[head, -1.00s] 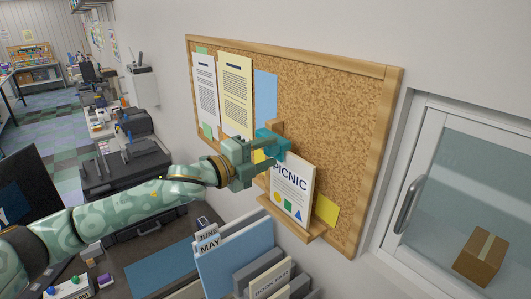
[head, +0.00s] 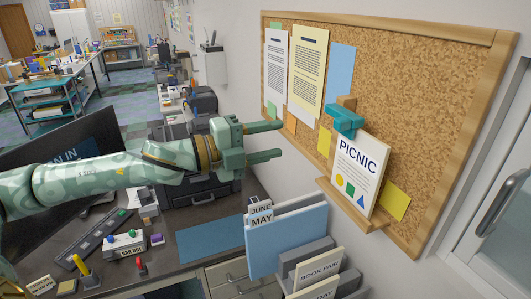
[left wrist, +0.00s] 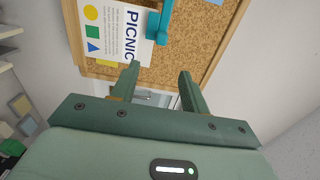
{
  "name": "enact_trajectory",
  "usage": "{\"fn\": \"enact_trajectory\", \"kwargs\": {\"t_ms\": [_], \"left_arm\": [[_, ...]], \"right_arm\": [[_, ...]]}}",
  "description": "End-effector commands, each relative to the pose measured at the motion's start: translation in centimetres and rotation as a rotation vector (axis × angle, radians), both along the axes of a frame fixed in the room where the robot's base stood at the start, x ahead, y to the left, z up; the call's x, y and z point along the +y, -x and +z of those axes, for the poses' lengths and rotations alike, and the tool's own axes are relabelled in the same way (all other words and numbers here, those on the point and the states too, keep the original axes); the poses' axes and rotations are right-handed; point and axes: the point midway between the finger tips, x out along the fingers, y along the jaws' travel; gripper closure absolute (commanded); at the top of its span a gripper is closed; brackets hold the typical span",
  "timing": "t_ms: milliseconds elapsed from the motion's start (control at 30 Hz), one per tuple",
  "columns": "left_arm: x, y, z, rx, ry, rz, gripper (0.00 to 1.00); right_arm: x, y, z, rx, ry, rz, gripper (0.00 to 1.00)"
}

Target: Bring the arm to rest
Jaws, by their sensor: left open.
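My left gripper (head: 265,142) is open and empty, in the air to the left of the cork board. Its two fingers (left wrist: 158,85) also show in the left wrist view, with nothing between them. The picnic sign (head: 357,172) leans on the board's small wooden ledge (head: 345,212), and a teal clip (head: 343,120) sits at its top edge. The sign (left wrist: 118,35) and the clip (left wrist: 160,22) also show in the left wrist view, beyond the fingers and apart from them. My right gripper is not in view.
The cork board (head: 425,110) is on the wall at right. Below stand a blue file holder (head: 285,240) and grey slots with cards (head: 320,265). A dark monitor (head: 50,150) stands at left, and a blue mat (head: 210,238) lies on the desk.

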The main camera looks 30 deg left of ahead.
Motion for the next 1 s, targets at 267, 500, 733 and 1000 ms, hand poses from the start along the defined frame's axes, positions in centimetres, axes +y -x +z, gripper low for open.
{"fn": "enact_trajectory", "kwargs": {"t_ms": [267, 500, 733, 1000], "left_arm": [[0.3, 0.6, 0.1, 0.0, -0.001, -0.003, 0.55], [0.3, 0.6, 0.1, -0.001, -0.001, -0.002, 0.55], [1.7, -0.4, -0.2, 0.034, 0.034, 0.037, 0.55], [16.0, -10.7, -9.3, 0.156, 0.237, 0.436, 0.55]], "right_arm": [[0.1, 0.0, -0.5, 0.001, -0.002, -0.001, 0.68], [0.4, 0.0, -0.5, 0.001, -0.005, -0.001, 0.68], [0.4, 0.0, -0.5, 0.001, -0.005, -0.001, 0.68], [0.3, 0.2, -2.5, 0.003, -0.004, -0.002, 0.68]]}}
